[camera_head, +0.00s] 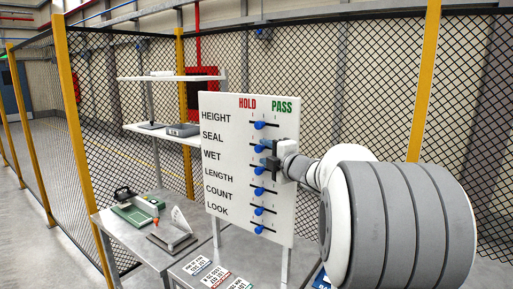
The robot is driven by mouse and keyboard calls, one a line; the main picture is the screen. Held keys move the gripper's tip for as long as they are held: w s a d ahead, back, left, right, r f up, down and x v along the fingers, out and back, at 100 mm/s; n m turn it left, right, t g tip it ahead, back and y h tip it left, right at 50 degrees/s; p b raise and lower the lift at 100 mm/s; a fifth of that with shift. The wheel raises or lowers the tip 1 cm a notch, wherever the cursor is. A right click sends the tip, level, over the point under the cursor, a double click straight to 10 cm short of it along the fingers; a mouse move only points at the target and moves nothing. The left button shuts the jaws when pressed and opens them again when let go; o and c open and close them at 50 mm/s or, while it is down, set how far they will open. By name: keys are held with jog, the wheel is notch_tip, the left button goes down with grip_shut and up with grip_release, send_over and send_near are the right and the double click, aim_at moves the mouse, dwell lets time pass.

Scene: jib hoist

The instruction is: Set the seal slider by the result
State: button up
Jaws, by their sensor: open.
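A white board (228,160) stands upright with rows labelled HEIGHT, SEAL, WET, LENGTH, COUNT and LOOK under HOLD on the left and PASS on the right. Each row has a blue slider knob. The seal slider (260,149) is near the middle of its row, between the two headings. My gripper (268,154) comes in from the right, open, with its dark fingers one above the other beside the seal slider. The seal knob shows just left of the fingers; I cannot tell whether they touch it. The gripper hides the right part of the SEAL and WET rows.
The height slider (260,125) is just above and the wet slider (259,170) just below my gripper. A grey table (118,232) at left holds a green tray (134,212) and a metal fixture. Printed cards (215,277) lie before the board. Mesh fencing stands behind.

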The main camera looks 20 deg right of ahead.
aim_at(261, 150)
jog(key=shift+w+a+p, duration=0.2)
jog(key=shift+w+p, duration=0.05)
jog(key=shift+w, duration=0.9)
jog(key=shift+w+a+p, duration=0.2)
jog(key=shift+w, duration=0.9)
jog(key=shift+c, duration=0.3)
grip_shut()
